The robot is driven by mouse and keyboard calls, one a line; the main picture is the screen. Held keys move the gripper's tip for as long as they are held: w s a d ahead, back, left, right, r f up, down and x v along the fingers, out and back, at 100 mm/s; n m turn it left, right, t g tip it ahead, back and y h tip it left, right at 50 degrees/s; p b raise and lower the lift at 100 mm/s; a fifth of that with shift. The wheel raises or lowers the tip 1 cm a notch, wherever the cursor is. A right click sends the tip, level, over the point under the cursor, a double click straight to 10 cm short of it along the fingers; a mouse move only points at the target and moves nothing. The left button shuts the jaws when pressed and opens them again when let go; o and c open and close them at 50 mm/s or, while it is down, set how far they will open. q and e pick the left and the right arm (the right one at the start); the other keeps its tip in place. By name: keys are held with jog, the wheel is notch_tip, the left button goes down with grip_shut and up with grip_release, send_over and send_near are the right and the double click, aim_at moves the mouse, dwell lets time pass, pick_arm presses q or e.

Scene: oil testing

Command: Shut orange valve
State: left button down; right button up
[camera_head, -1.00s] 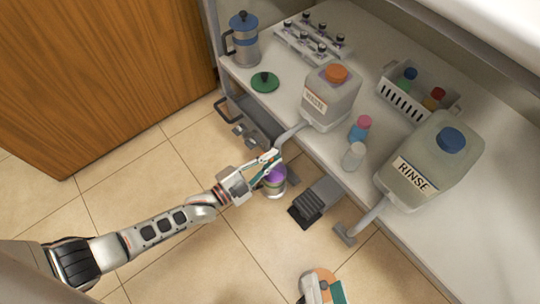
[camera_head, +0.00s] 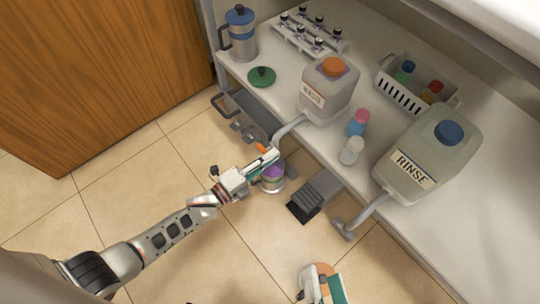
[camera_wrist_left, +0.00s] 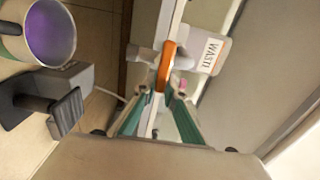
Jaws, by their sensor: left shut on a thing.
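The orange valve (camera_head: 262,148) is a small orange lever by the end of the grey outlet pipe (camera_head: 288,128) of the WASTE jug (camera_head: 328,88), beyond the bench's front edge. In the left wrist view the orange lever (camera_wrist_left: 166,64) stands at the fingertips. My left gripper (camera_head: 268,158) is shut on it, with its teal finger pads close together. The fingers partly hide the lever and pipe end in the head view. My right gripper (camera_head: 322,284) is at the bottom of the head view, away from the valve; its fingertips are not clear.
A round container with purple content (camera_head: 272,178) sits below my left gripper. The RINSE jug (camera_head: 430,155) stands on the bench at the right, near a white basket (camera_head: 400,98). A grey pedal-like block (camera_head: 318,192) sticks out below the bench.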

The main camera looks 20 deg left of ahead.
pick_arm(q)
jog(key=shift+f, duration=0.1)
dwell(0.4)
jog(key=c, duration=2.1)
grip_release()
jog(key=v, duration=1.2)
